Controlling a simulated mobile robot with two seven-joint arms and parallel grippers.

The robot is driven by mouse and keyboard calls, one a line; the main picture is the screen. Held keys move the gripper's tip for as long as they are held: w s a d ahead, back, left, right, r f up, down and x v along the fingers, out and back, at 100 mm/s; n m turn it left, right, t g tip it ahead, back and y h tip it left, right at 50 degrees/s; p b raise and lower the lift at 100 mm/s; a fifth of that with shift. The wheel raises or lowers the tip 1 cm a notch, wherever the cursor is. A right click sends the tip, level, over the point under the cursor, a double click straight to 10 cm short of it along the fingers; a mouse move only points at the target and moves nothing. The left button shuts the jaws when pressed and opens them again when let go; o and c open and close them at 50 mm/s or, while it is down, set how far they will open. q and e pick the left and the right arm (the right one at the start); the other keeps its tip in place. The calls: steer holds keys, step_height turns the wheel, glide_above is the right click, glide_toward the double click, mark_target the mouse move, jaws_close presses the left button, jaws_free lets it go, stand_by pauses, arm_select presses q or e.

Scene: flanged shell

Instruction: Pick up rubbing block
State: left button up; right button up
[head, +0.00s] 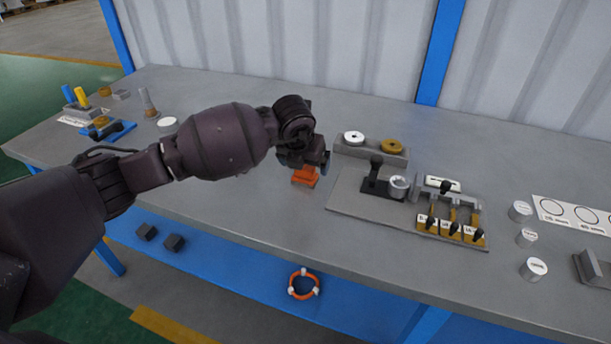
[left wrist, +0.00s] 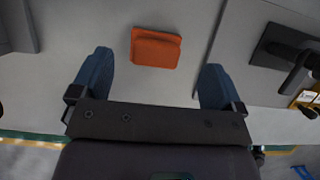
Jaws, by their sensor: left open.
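The rubbing block appears to be the small orange block (head: 304,177) on the grey bench top, near the middle of the head view. It also shows in the left wrist view (left wrist: 156,48), lying flat with a raised part on a wider base. My left gripper (head: 310,163) is above the bench by the block and hides part of it in the head view. In the left wrist view the gripper's two blue fingers (left wrist: 154,78) are spread apart. The block lies beyond the fingertips, roughly centred between them, with nothing held. My right gripper is not in view.
Right of the block is a grey fixture plate (head: 345,193) with a black clamp (head: 378,184) and several small levers. Behind it is a holder (head: 370,150) with a white and a brass ring. White cylinders (head: 520,211) stand further right. Bare bench lies left of the block.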

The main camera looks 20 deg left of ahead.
mark_target(305, 166)
arm_select(q)
steer(key=x, duration=0.2)
steer(key=b+x, duration=0.1)
steer(key=x, duration=0.1)
steer(key=shift+w+a+f, duration=0.1)
steer(key=shift+a+f, duration=0.15)
steer(key=shift+f, duration=0.15)
steer(key=shift+w+f, duration=0.15)
steer(key=shift+f, duration=0.05)
steer(key=shift+r, duration=0.1)
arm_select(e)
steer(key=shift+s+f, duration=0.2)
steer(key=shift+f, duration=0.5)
arm_select(q)
steer(key=shift+c, duration=0.7)
steer(key=c, duration=0.9)
steer(key=shift+r, duration=0.1)
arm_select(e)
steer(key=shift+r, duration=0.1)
